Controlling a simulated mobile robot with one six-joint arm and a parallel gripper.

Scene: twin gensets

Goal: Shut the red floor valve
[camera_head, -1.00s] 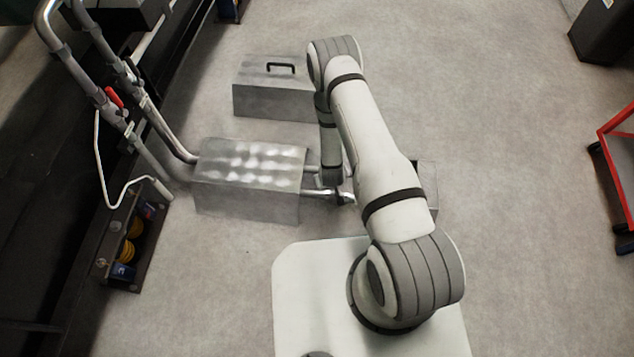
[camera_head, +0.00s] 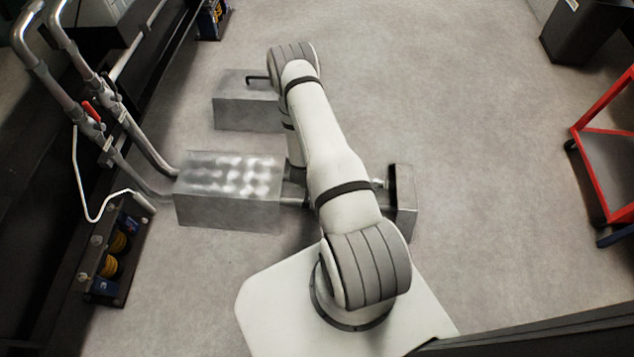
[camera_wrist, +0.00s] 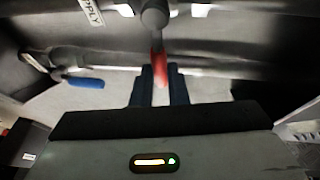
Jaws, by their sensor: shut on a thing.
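The red valve handle (camera_wrist: 159,66) shows in the wrist view, hanging below a grey round fitting (camera_wrist: 154,16). It is somewhat blurred. My gripper (camera_wrist: 160,72) has its two dark blue fingers on either side of the red handle and is shut on it. In the head view my arm covers the gripper and the floor valve, between the grey metal box (camera_head: 228,213) and the small grey box (camera_head: 403,215) at the right. How far the handle is turned I cannot tell.
A blue handle (camera_wrist: 85,83) sits on a pipe to the left in the wrist view. Another grey box (camera_head: 245,114) stands behind my arm. A second red handle (camera_head: 91,110) is on the pipes at left. A red cart (camera_head: 600,150) stands right; open floor lies between.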

